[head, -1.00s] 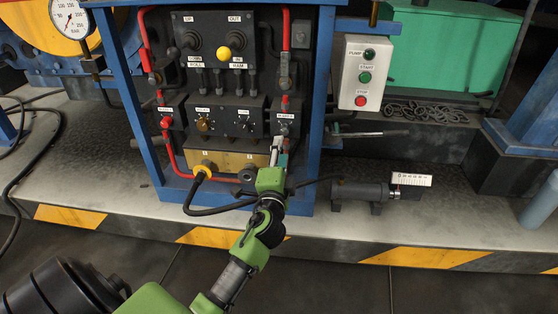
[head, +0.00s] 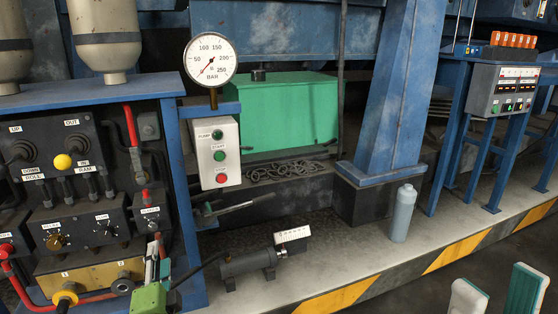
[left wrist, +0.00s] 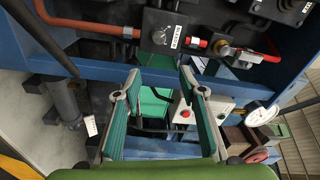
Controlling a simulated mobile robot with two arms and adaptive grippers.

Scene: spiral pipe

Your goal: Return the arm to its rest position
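My left gripper (head: 157,262) is at the lower left of the head view, in front of the right side of the control panel (head: 85,228). In the left wrist view, its two green-padded fingers (left wrist: 161,78) stand apart with nothing held between them. The panel's blue frame is just beyond the fingertips there; I cannot tell whether they touch it. Two green-padded fingers of my right gripper (head: 497,283) show at the lower right of the head view, spread apart and empty over the dark floor. The rest of my right arm is out of view.
A button box (head: 217,153) and pressure gauge (head: 210,60) stand right of the panel. A dark cylinder with a white scale (head: 250,263) lies on the ledge. A grey bottle (head: 402,213) stands near a blue column (head: 395,90). The striped ledge edge (head: 335,298) runs across.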

